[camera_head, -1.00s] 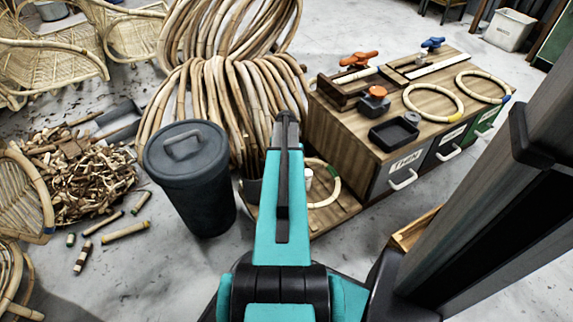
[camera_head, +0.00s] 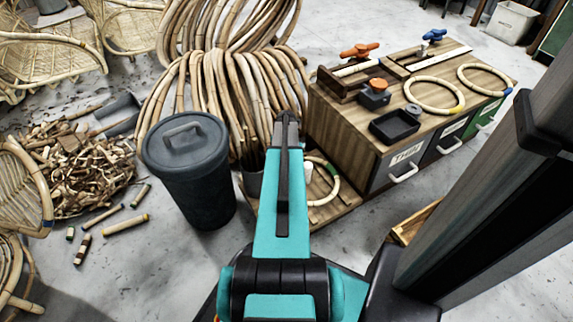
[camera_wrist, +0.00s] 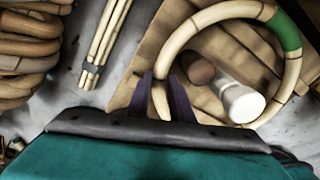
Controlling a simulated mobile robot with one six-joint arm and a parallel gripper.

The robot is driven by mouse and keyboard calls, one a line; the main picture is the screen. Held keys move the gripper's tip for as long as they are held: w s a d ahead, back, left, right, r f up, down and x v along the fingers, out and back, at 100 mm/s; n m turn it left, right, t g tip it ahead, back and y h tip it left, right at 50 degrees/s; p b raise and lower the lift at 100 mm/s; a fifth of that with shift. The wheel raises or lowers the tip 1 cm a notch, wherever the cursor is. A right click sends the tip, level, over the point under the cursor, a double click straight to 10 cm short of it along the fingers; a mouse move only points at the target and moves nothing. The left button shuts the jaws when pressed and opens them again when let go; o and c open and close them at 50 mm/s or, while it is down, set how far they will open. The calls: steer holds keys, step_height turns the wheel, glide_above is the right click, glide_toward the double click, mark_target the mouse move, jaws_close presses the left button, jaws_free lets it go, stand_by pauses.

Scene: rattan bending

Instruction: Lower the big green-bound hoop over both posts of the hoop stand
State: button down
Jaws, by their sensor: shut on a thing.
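My gripper (camera_wrist: 163,98) is shut on the left part of the pale rattan hoop (camera_wrist: 293,68), which has a green binding (camera_wrist: 286,32). In the head view the hoop (camera_head: 334,187) shows just right of my arm tip, over the hoop stand's wooden board (camera_head: 348,200). In the wrist view a brown post (camera_wrist: 198,70) and a white post (camera_wrist: 240,101) appear inside the hoop's outline. The white post also shows in the head view (camera_head: 308,171). I cannot tell whether the hoop is above the post tops or around them. My arm hides part of the stand.
A dark lidded bin (camera_head: 190,175) stands left of my arm. Bent rattan canes (camera_head: 215,95) rise behind it. A wooden cabinet (camera_head: 345,120) to the right carries a yellow-bound hoop (camera_head: 409,98), a blue-bound hoop (camera_head: 463,75) and a black tray (camera_head: 392,128). Offcuts lie at left.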

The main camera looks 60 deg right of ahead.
steer(key=c, duration=1.5)
jaws_free()
steer(key=shift+r, duration=0.1)
step_height(320, 180, up, 14)
steer(key=p, duration=0.5)
steer(key=shift+f, duration=0.2)
